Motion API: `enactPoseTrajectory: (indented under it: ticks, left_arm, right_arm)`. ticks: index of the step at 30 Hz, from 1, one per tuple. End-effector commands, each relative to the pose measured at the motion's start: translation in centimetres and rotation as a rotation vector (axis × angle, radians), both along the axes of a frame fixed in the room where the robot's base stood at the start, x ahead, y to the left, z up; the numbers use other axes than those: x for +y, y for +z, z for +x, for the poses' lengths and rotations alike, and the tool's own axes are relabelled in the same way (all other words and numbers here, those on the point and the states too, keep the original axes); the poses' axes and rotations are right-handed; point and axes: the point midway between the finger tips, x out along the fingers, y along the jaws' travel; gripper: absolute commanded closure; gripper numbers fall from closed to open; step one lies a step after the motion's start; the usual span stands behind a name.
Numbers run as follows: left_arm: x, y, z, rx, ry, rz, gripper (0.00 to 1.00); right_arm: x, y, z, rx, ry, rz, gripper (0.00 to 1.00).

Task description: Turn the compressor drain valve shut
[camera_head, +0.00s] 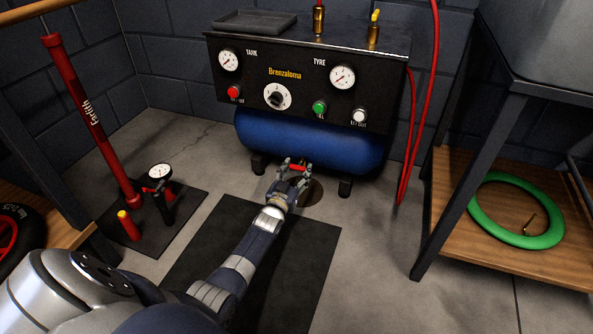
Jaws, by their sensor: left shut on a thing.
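The compressor (310,139) stands at the back wall, with a black panel of gauges and knobs above a blue tank. Below the tank's underside is the drain valve with a small red handle (299,167). My left gripper (297,164) reaches in low under the tank, with its fingers on either side of the red handle, and is shut on it. The valve body behind the fingers is mostly hidden, and I cannot tell the handle's exact angle against the pipe. My right gripper is not in view.
A dark floor drain (311,192) lies under the valve. A black mat (312,245) lies beneath my arm. A red floor pump (95,120) stands at left. A shelf with a green tyre (517,238) stands at right. Red hoses (416,125) hang beside the compressor.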

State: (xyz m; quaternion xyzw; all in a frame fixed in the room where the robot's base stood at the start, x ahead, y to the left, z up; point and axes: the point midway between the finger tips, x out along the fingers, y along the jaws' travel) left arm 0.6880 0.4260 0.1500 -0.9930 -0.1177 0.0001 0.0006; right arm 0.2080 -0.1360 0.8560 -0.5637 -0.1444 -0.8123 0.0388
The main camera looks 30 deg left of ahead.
Motion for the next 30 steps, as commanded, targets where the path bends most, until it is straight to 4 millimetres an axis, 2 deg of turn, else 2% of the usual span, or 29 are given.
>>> enactPoseTrajectory:
  ticks: [7,8,10,11,23,30]
  left_arm:
    - [0.0,0.0,0.0,0.001,0.001,0.001,0.72]
    - [0.0,0.0,0.0,0.001,0.000,0.001,0.46]
    - [0.0,0.0,0.0,0.001,0.001,0.001,0.31]
    - [0.0,0.0,0.0,0.001,0.000,0.000,0.28]
    - [0.0,0.2,0.0,0.000,0.000,0.000,0.28]
    - [0.0,2.2,0.0,-0.003,0.000,0.001,0.28]
  right_arm:
    - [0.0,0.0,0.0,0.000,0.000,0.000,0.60]
    - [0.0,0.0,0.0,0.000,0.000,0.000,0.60]
    - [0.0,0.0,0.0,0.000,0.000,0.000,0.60]
    - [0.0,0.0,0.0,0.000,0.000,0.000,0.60]
    - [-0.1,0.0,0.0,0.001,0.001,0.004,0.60]
    - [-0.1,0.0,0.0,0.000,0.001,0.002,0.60]
